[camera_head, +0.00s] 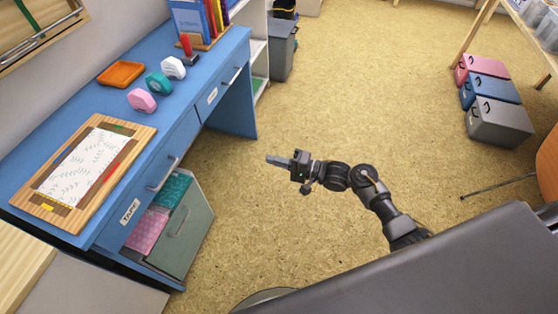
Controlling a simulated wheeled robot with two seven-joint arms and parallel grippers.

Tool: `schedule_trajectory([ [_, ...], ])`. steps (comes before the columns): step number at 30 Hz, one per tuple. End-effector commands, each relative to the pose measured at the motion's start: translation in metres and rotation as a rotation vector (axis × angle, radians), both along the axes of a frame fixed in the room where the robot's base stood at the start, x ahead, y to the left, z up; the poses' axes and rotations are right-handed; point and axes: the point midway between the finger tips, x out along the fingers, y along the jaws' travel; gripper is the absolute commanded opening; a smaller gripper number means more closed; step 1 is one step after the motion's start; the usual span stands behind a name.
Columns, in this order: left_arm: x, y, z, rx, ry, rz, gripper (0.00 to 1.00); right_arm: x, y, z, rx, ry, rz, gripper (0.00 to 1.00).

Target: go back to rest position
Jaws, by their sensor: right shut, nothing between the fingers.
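My right gripper (278,161) is in the middle of the head view, above the open floor and to the right of the blue desk. Its fingers are shut with nothing between them, and they point left toward the desk. The arm behind it reaches in from the lower right and touches nothing that I can see. My left gripper is not in the view. On the desk lie a wooden board with a patterned sheet (84,168), an orange tray (121,73), a red-handled stamp-like object (187,47), and pink (141,100), teal (158,83) and white (173,68) rounded items.
Pink, blue and grey boxes (499,122) stand on the floor at right. An orange chair (548,165) is at the right edge. The middle floor is clear.

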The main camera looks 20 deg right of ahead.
Motion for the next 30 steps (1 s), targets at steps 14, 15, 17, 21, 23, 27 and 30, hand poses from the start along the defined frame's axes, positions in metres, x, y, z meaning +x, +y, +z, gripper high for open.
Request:
schedule_trajectory([
  [14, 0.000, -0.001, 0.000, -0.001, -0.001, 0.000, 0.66, -0.005, -0.006, 0.001, 0.002, -0.001, 0.001, 0.00],
  [15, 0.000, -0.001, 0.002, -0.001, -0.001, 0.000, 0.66, -0.005, -0.006, 0.002, 0.002, -0.001, 0.001, 0.00],
  [17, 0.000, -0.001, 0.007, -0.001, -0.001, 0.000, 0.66, -0.005, -0.006, 0.008, 0.001, -0.002, 0.001, 0.00],
  [21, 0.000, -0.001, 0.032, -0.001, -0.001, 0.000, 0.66, -0.005, -0.006, 0.033, 0.001, -0.002, 0.001, 0.00],
  [23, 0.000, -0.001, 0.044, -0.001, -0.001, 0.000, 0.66, -0.005, -0.006, 0.045, 0.001, -0.002, 0.001, 0.00],
  [27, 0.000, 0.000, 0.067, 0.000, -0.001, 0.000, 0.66, -0.005, -0.006, 0.068, 0.001, -0.001, 0.001, 0.00],
  [30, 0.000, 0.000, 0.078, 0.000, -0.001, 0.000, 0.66, -0.005, -0.006, 0.078, 0.001, -0.001, 0.001, 0.00],
])
